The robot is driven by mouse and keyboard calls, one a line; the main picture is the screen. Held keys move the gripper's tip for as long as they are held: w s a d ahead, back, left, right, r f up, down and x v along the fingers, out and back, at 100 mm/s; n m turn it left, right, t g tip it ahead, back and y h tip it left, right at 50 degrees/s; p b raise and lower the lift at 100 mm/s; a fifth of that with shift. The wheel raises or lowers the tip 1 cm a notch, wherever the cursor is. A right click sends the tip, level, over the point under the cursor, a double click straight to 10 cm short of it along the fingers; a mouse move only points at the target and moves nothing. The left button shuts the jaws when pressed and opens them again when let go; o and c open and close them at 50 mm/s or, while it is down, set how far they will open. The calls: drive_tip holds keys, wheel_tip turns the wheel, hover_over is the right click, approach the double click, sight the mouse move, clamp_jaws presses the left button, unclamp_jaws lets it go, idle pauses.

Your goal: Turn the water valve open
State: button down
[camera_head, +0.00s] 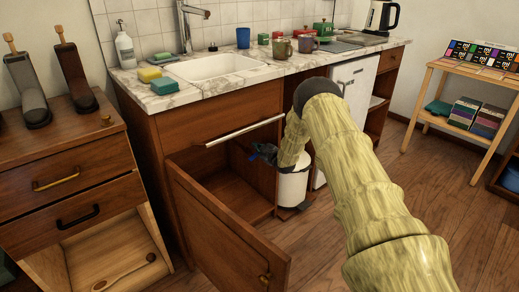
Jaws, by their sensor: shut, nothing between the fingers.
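My arm reaches from the lower right to the open cabinet (232,185) under the sink. My gripper (258,153), small and dark in this view, is at the right side of the cabinet opening, just below the counter front. It is shut and holds nothing. A small blue piece (252,157) shows right at the fingertips. It may be the water valve's handle, but I cannot tell its shape, its turn, or whether the fingers touch it. No pipe or valve body is clearly visible; the gripper and the cabinet's shadow hide that area.
The cabinet door (225,232) stands open toward the front. A white bin (292,187) stands just right of the opening, below my wrist. A long handle (244,131) crosses the cabinet front above. A drawer unit (70,190) is at the left. Wooden floor (325,245) is clear in front.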

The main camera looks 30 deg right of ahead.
sight(253, 155)
drive_tip(key=s+r+p, duration=0.3)
drive_tip(key=s+r, duration=0.1)
drive_tip(key=s, duration=0.5)
drive_tip(key=shift+s+r, duration=0.15)
drive_tip(key=c, duration=1.9)
unclamp_jaws()
drive_tip(key=shift+s, duration=0.2)
drive_tip(key=shift+c, duration=0.2)
drive_tip(key=o, duration=0.3)
drive_tip(key=shift+s+f, duration=0.1)
drive_tip(key=shift+f, duration=0.15)
drive_tip(key=shift+o, duration=0.2)
wheel_tip(253, 155, down, 9)
drive_tip(key=s+n+t+y+b, duration=0.1)
drive_tip(key=n+y+b, duration=0.1)
drive_tip(key=n+b, duration=1)
drive_tip(key=shift+d+r+t+b, duration=0.15)
drive_tip(key=shift+d+t+b, duration=0.2)
drive_tip(key=shift+b, duration=0.3)
drive_tip(key=w+a+f+n+b, duration=0.1)
drive_tip(key=w+n+b, duration=0.3)
drive_tip(key=w+b, duration=0.3)
drive_tip(key=w, duration=0.3)
drive_tip(key=shift+w+a+y+b, duration=0.15)
drive_tip(key=shift+a+y+b, duration=0.15)
